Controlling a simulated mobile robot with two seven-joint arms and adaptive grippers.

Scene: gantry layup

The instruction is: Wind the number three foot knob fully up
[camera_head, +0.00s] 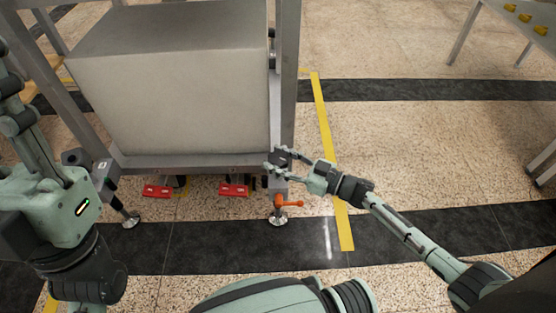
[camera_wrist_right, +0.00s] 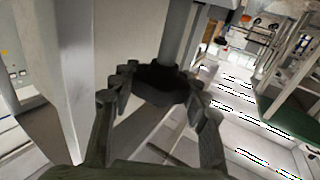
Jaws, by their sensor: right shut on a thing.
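The dark foot knob (camera_head: 282,157) is at the front right corner of the grey frame, above a foot with an orange lever (camera_head: 289,204). No number can be read on it. My right gripper (camera_head: 278,164) reaches it from the right and is shut on it. In the right wrist view, the dark knob (camera_wrist_right: 160,82) is between the fingers of my right gripper (camera_wrist_right: 158,98), with an upright grey post rising behind it. The foot's round metal pad (camera_head: 278,219) is on or very close to the floor. My left arm shows at the left, but its fingers are not seen.
A large grey box (camera_head: 175,90) fills the frame (camera_head: 290,60). Another foot (camera_head: 130,221) and dark knob (camera_head: 75,157) are at the front left corner. Two red pieces (camera_head: 234,189) are low under the frame. A yellow floor line (camera_head: 328,135) runs right of it, with open floor beyond.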

